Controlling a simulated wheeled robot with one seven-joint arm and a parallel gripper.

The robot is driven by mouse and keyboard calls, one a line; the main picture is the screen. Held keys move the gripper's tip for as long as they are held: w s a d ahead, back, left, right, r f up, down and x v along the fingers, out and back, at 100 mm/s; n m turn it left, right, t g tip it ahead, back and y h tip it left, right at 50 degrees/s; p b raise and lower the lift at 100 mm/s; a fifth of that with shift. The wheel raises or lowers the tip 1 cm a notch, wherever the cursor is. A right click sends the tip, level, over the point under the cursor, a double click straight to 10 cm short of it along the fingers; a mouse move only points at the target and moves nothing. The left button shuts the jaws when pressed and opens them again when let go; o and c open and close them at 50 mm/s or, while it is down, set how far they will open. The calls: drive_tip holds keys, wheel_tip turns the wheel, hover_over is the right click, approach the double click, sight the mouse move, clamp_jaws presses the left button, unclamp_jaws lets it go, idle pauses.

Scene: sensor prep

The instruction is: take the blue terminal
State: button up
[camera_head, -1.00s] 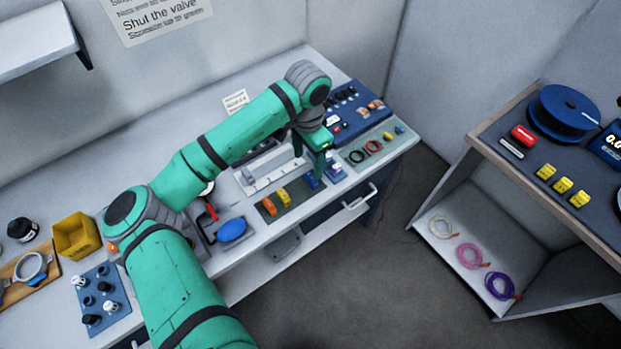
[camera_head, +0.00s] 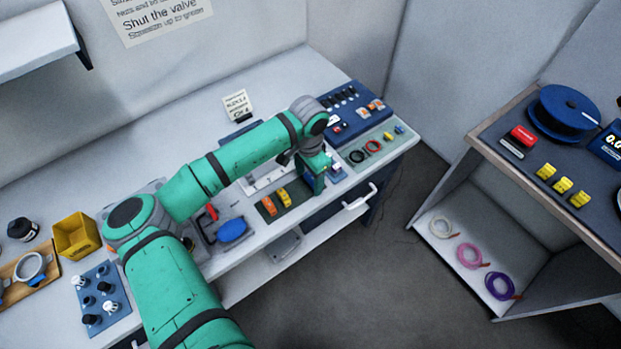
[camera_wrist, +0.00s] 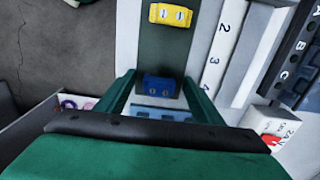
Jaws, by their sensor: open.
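The blue terminal (camera_wrist: 158,85) sits on a dark green strip in the wrist view. A yellow terminal (camera_wrist: 170,14) is on the same strip, farther from my gripper. My gripper (camera_wrist: 159,78) is open, with one finger on each side of the blue terminal; I cannot tell whether they touch it. In the head view my gripper (camera_head: 313,183) is low over the right part of the bench and hides the blue terminal. The yellow terminal (camera_head: 284,196) and an orange terminal (camera_head: 268,205) lie to its left.
Light blue parts (camera_wrist: 160,113) lie close behind the blue terminal. A numbered white rail (camera_wrist: 222,45) runs beside the strip. A blue panel with switches (camera_head: 345,110) stands behind my gripper. A mat (camera_head: 385,138) with cable rings lies to the right. A drawer handle (camera_head: 360,199) juts from the bench front.

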sight(310, 179)
drive_tip(key=c, duration=1.1)
drive_tip(key=shift+r, duration=0.1)
drive_tip(key=shift+r, duration=0.2)
drive_tip(key=r, duration=0.3)
drive_tip(key=shift+s+d+r, duration=0.15)
drive_tip(key=shift+s+r, duration=0.1)
drive_tip(key=shift+s, duration=0.15)
drive_tip(key=shift+s+d+r, duration=0.3)
drive_tip(key=shift+s+r, duration=1.2)
drive_tip(key=shift+s, duration=0.7)
drive_tip(key=shift+s+d+r, duration=0.25)
drive_tip(key=shift+s+r, duration=1.25)
drive_tip(key=shift+s, duration=0.65)
drive_tip(key=shift+s+d+r, duration=0.3)
drive_tip(key=shift+s+r, duration=1.2)
drive_tip(key=shift+s, duration=0.7)
